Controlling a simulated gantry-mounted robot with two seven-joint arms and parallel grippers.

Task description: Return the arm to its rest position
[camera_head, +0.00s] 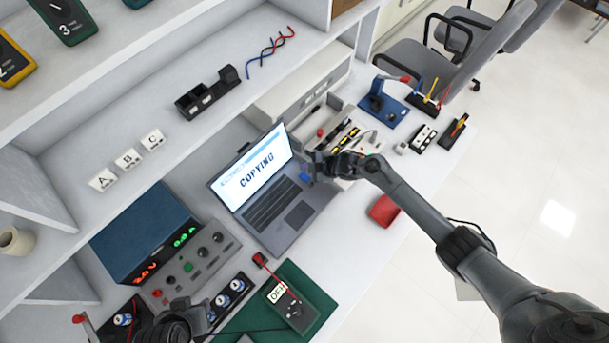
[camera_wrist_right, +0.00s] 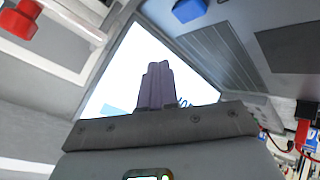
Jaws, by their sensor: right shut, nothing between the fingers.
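My right arm reaches in from the lower right. Its gripper (camera_head: 318,166) hangs beside the right edge of the open laptop (camera_head: 265,215), whose screen reads "COPYING". In the right wrist view the gripper's fingers (camera_wrist_right: 156,86) are together with nothing between them, in front of the bright laptop screen (camera_wrist_right: 125,65). A small blue piece (camera_head: 305,177) shows at the laptop's right side, close below the gripper; a blue piece (camera_wrist_right: 188,10) also shows at the top of the wrist view. My left gripper (camera_head: 185,322) is partly in view at the bottom left; its fingers are unclear.
A power supply (camera_head: 145,235) with lit digits stands left of the laptop. A green mat (camera_head: 318,293) with a meter marked "OFF" lies in front. Tool trays, a blue stand (camera_head: 384,108) and a red object (camera_head: 383,210) sit right of the gripper. Shelves rise behind; chairs stand beyond the bench.

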